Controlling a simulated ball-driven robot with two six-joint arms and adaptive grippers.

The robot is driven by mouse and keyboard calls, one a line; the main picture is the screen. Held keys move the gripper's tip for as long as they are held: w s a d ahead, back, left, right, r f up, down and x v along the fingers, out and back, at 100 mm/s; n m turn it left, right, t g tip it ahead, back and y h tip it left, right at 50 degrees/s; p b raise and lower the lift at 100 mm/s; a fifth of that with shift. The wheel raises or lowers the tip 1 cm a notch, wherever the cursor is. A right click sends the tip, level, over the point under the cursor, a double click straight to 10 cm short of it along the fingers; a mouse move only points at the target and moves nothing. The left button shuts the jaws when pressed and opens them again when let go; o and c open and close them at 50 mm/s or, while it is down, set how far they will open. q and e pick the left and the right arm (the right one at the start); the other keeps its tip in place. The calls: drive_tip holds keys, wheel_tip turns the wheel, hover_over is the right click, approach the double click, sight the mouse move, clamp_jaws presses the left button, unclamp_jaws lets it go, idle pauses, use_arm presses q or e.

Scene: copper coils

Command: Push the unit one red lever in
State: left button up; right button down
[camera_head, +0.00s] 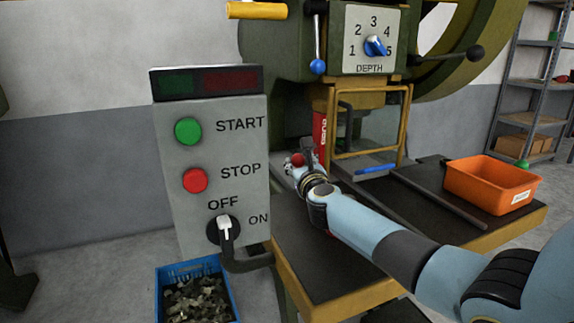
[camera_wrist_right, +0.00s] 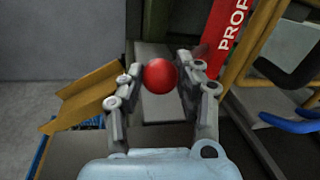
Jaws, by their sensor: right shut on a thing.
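The red lever's round knob (camera_wrist_right: 160,76) sits between the two fingers of my right gripper (camera_wrist_right: 160,84) in the right wrist view, and the fingers are shut on it. In the head view the red knob (camera_head: 298,159) shows at the tip of my right gripper (camera_head: 302,166), in front of the machine and over the bench. The lever's shaft is hidden behind the knob and fingers. My left gripper is not in view.
A control panel (camera_head: 207,243) with START and STOP buttons stands left. An orange bin (camera_head: 468,185) sits on the dark bench (camera_head: 330,262) at right. A yellow guard frame (camera_head: 369,156) stands just right of the gripper. A blue crate (camera_head: 160,303) of scrap is on the floor.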

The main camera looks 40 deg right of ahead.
drive_tip(key=shift+d, duration=0.2)
drive_tip(key=c, duration=1.2)
unclamp_jaws()
drive_tip(key=o, duration=0.3)
drive_tip(key=shift+s+d, duration=0.1)
drive_tip(key=shift+d, duration=0.05)
drive_tip(key=shift+s+a, duration=0.3)
drive_tip(key=shift+s, duration=0.05)
drive_tip(key=v, duration=1.1)
drive_tip(key=shift+s, duration=0.1)
